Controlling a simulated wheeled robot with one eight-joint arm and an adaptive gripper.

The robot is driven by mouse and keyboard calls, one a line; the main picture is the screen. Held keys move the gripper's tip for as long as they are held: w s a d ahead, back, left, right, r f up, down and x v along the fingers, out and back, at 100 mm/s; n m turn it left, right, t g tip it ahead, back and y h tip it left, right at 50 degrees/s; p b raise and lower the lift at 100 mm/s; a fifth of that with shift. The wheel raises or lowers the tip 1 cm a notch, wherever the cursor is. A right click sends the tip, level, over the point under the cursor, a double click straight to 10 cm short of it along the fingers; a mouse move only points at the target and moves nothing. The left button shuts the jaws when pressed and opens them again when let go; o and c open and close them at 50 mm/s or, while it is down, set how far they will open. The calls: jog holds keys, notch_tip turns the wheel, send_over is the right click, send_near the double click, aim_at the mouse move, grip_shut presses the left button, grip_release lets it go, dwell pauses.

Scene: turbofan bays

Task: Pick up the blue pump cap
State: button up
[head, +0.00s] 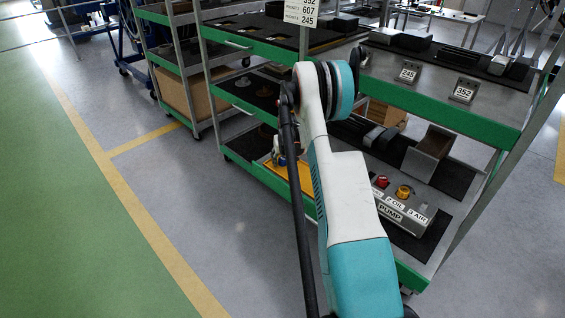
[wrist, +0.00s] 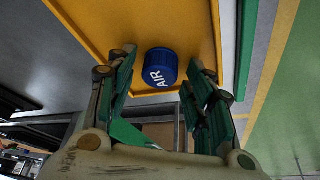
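The blue pump cap (wrist: 161,68), marked AIR in white, sits on a yellow tray (wrist: 85,20) in the wrist view. My gripper (wrist: 158,78) is open, with one finger on each side of the cap. A gap shows between the cap and each finger, and nothing is held. In the head view the yellow tray (head: 304,178) shows on the lower shelf, partly behind my arm; I cannot clearly make out the cap there.
The pump box (head: 400,208) stands on the lower shelf to the right, with a red cap (head: 382,182) and a yellow cap (head: 403,191) on top. Green-edged shelves (head: 440,103) hold parts above. Floor at the left is clear.

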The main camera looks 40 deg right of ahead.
jog(key=c, duration=0.5)
jog(key=shift+o, duration=0.2)
